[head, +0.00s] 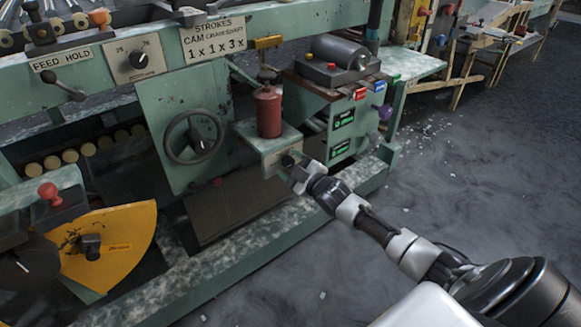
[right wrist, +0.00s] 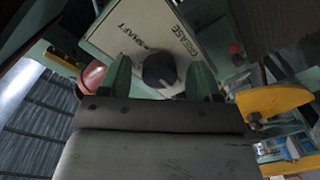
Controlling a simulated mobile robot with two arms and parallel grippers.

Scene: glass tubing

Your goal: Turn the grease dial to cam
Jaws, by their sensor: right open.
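The grease dial is a dark round knob (right wrist: 160,70) on a pale plate (right wrist: 125,25) in the right wrist view. The plate reads "GREASE" and "SHAFT"; I cannot make out a cam mark. In the head view the knob (head: 287,161) sits on the front of the small green bracket below the red canister. My right gripper (head: 296,176) is open at the dial. In the right wrist view its two green fingers stand on either side of the knob, with no clear contact visible. The knob's exact pointing is hard to tell. My left gripper is out of view.
The red canister (head: 268,110) stands on the bracket just above the dial. A black handwheel (head: 193,137) is to its left, and a green switch box (head: 345,125) to its right. A yellow sector plate (head: 125,240) is at lower left. The floor at right is mostly clear.

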